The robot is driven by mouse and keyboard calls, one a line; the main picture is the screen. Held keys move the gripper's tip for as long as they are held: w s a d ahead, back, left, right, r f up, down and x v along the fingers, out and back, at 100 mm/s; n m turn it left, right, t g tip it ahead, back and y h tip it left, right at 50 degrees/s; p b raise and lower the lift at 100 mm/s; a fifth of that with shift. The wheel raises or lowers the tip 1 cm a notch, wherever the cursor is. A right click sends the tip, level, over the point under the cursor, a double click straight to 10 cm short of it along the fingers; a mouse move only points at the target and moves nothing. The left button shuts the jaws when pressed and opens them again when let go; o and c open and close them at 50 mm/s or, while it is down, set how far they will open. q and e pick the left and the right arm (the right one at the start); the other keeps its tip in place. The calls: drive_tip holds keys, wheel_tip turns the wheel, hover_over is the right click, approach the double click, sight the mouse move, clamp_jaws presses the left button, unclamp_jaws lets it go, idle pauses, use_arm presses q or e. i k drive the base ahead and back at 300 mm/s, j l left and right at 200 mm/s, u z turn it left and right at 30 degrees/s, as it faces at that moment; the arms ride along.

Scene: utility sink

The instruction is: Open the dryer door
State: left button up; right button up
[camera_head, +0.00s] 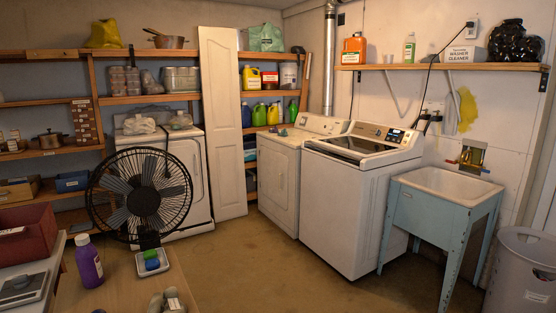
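A white front-panelled machine (279,175), which looks like the dryer, stands against the back wall left of the top-loading washer (361,195). Its front is seen at a slant, and the door on it looks shut. Another white appliance (198,190) stands further left, partly hidden by the fan; I cannot tell whether it is a dryer too. Neither of my grippers is in view.
A black fan (143,196) and a wooden table (115,291) with a purple bottle (88,262) fill the front left. A white panel (222,125) leans on the shelves. A blue utility sink (443,205) and grey bin (521,275) stand right. The brown floor (265,262) is clear.

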sight(273, 165)
drive_tip(key=i+l+z, duration=0.3)
drive_tip(key=i+l, duration=0.15)
drive_tip(key=l, duration=0.15)
drive_tip(key=i+l+z, duration=0.3)
drive_tip(key=i+l, duration=0.2)
drive_tip(key=i+l+u, duration=0.1)
drive_tip(key=i+u, duration=0.3)
drive_tip(key=i, duration=0.15)
drive_tip(key=i+l+u, duration=0.25)
drive_tip(key=i+u, duration=0.2)
drive_tip(key=i+j+u, duration=0.2)
drive_tip(key=i+u, duration=0.15)
drive_tip(key=i, duration=0.5)
drive_tip(key=i+u, duration=0.35)
drive_tip(key=i, duration=2.15)
drive_tip(key=l+z, duration=0.05)
